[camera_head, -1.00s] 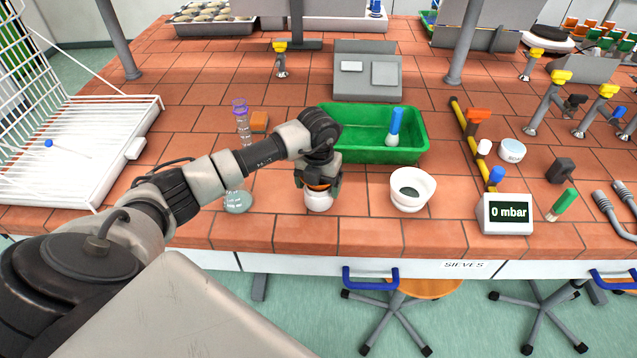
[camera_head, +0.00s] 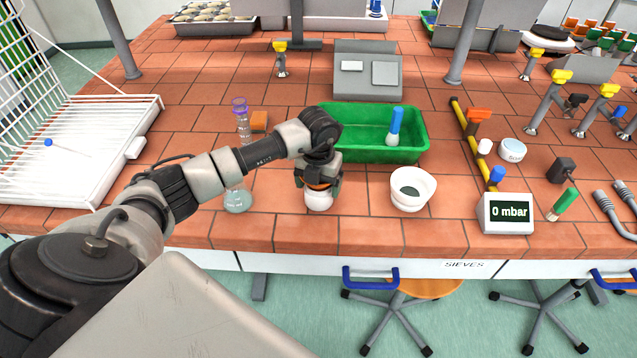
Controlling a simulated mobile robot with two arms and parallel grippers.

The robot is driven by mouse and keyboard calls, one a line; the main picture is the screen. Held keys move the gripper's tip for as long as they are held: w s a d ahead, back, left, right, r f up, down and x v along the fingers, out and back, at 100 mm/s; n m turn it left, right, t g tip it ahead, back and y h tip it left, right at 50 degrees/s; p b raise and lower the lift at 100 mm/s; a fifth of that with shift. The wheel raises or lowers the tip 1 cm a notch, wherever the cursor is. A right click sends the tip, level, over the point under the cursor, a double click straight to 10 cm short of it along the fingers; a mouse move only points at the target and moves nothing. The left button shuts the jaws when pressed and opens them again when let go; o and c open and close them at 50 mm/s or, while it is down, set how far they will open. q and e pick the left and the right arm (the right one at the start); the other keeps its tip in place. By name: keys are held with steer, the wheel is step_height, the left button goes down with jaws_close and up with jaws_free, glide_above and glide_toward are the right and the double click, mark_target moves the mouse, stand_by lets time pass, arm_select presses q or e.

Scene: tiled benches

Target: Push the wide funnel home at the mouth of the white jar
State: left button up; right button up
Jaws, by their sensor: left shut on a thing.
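The white jar (camera_head: 319,201) stands upright on the tiled bench near its front edge. My left gripper (camera_head: 318,184) points down right over the jar's mouth. It is shut on an orange-brown piece, which I take to be the wide funnel (camera_head: 320,185); only a thin band of it shows between the fingers. The funnel sits at the top of the jar, but the fingers hide the contact, so I cannot tell how deep it is. My right gripper is not in view.
A white mortar (camera_head: 411,190) stands right of the jar. A green tray (camera_head: 378,140) with a blue-handled brush lies behind. A flask (camera_head: 238,198) and a measuring cylinder (camera_head: 241,118) stand to the left.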

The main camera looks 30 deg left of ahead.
arm_select(q)
steer(key=shift+s+f, duration=0.1)
steer(key=shift+f, duration=0.05)
stand_by(0.8)
steer(key=o, duration=0.9)
step_height(320, 180, up, 11)
steer(key=b, duration=0.2)
steer(key=shift+b, duration=0.35)
